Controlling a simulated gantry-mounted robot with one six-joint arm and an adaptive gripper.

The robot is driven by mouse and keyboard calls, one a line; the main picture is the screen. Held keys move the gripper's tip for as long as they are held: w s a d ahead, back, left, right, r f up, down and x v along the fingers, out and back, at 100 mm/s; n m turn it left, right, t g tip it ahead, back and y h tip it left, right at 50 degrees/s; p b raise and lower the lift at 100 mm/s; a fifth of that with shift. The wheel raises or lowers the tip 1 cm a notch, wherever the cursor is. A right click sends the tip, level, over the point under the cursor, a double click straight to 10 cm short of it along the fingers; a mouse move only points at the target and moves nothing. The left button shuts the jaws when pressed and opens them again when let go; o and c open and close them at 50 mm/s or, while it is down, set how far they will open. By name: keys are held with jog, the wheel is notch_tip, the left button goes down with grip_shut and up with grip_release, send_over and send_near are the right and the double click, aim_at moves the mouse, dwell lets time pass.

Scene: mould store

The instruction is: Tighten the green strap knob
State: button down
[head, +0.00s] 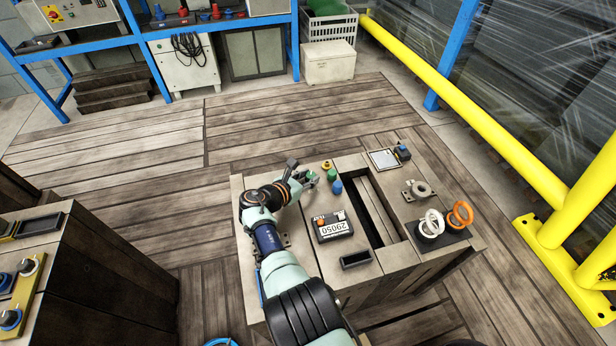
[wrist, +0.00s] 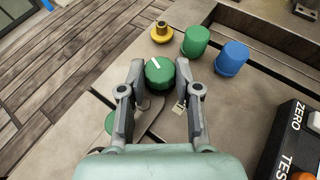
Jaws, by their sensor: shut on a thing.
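The green strap knob (wrist: 159,76) is a round, ridged knob with a white line on its top, seen in the wrist view. The line slants toward the upper left of the picture. My gripper (wrist: 160,79) has one finger on each side of the knob and is shut on it. Below the knob, flat pieces run back between the fingers, partly hidden by my gripper. In the head view my gripper (head: 312,179) is over the left part of the bench top, and I cannot make out the knob clearly there.
A yellow flanged piece (wrist: 160,33), a green cap (wrist: 195,40) and a blue cap (wrist: 231,58) stand just beyond the knob. A black display box (head: 333,226) sits near my arm. The bench has a rectangular opening (head: 376,208). White and orange rings (head: 459,215) stand at right.

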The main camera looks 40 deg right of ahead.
jog(key=shift+r, duration=0.15)
jog(key=c, duration=0.8)
grip_release()
jog(key=shift+a, duration=0.1)
jog(key=v, duration=1.1)
jog(key=shift+s+a+r, duration=0.15)
jog(key=shift+a, duration=0.3)
jog(key=shift+d, duration=0.1)
